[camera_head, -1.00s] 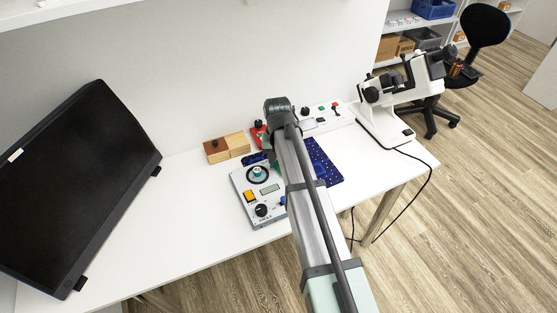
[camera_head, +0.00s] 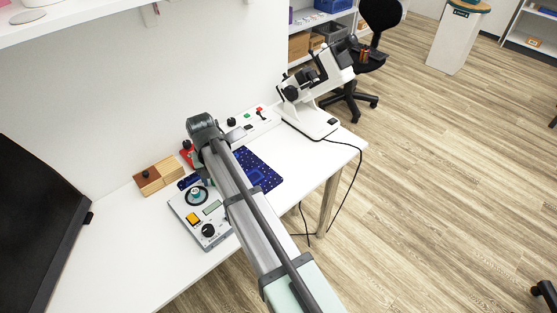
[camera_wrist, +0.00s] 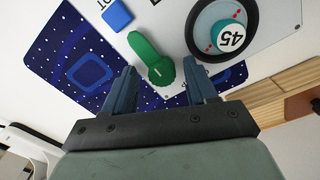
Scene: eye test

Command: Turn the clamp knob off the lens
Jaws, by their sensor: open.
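The green knob (camera_wrist: 160,68), apparently the clamp knob, has a lever-like grip slanting to the upper left in the wrist view. It sits at the edge of a pale device panel (camera_wrist: 172,25). My gripper (camera_wrist: 159,70) is open, with one dark finger on either side of the knob's near end; I cannot tell if they touch it. A white disc marked 45 (camera_wrist: 231,38) lies inside a dark ring; I cannot tell if it is the lens. In the head view, the device (camera_head: 221,228) stands on the desk, and my arm hides the gripper and green knob.
A navy dotted mat (camera_head: 266,181) lies beside the device. A wooden box (camera_head: 156,177), a red item (camera_head: 187,150) and a white strip with controls (camera_head: 262,120) stand behind. A white instrument (camera_head: 310,120) is at the far right; a dark monitor (camera_head: 35,215) is left. The front-left desk is clear.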

